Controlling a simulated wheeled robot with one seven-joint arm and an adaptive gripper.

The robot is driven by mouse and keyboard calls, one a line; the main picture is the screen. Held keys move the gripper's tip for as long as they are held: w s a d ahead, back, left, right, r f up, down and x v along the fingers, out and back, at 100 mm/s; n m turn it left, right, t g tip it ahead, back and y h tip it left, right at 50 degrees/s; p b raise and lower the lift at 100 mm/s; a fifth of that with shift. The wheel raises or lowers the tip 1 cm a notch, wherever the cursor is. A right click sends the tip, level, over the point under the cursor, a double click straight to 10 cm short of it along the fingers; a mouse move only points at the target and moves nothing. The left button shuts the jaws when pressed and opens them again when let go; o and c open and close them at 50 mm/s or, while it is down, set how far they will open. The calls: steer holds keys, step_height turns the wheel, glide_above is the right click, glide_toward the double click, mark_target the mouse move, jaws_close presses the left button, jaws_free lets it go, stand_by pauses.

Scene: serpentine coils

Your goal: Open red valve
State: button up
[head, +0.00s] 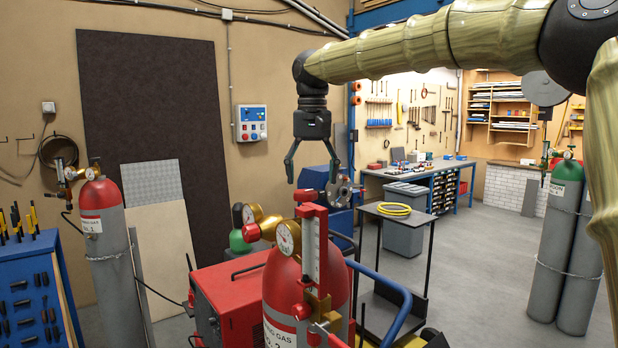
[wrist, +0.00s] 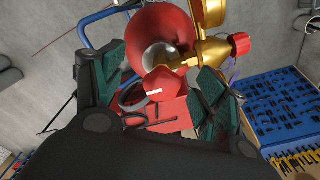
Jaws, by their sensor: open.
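In the wrist view a red valve knob (wrist: 163,84) with a white mark shows between my fingers, in front of a round silver part. A red cylinder top (head: 283,278) with brass gauges (head: 288,238) stands in the front middle of the head view. A red knob (head: 251,233) sits on its brass regulator and also shows in the wrist view (wrist: 240,44). My gripper (head: 312,173) points down above the cylinder's fittings, open and empty. Its green-padded fingers flank the red knob in the wrist view (wrist: 160,92). I cannot tell whether they touch it.
A red machine (head: 228,300) and a blue rail (head: 385,280) adjoin the cylinder. A small table (head: 400,214) with a yellow hose stands behind to the right. Another red-topped cylinder (head: 98,195) stands at left, near a blue tool rack (head: 30,290). Floor is clear at centre right.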

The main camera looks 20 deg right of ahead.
mark_target(305, 191)
steer(key=shift+g, duration=0.3)
steer(key=w+f, duration=0.3)
steer(key=w, duration=0.2)
steer(key=w+f, duration=0.2)
steer(key=w, duration=0.1)
steer(key=shift+a+f, duration=0.15)
steer(key=shift+f, duration=0.2)
steer(key=shift+s+r, duration=0.15)
steer(key=shift+s, duration=0.2)
steer(key=s, duration=0.1)
steer(key=s+r, duration=0.1)
steer(key=s, duration=0.1)
steer(key=shift+s+r, duration=0.1)
steer(key=shift+s, duration=0.05)
steer(key=c, duration=0.9)
steer(key=shift+s+a+r, duration=0.15)
steer(key=shift+s+r, duration=0.3)
steer(key=shift+s, duration=0.05)
steer(key=shift+c, duration=0.2)
steer(key=shift+w+f, duration=0.45)
steer(key=shift+w, duration=0.2)
steer(key=shift+c, duration=0.3)
steer(key=shift+f, duration=0.2)
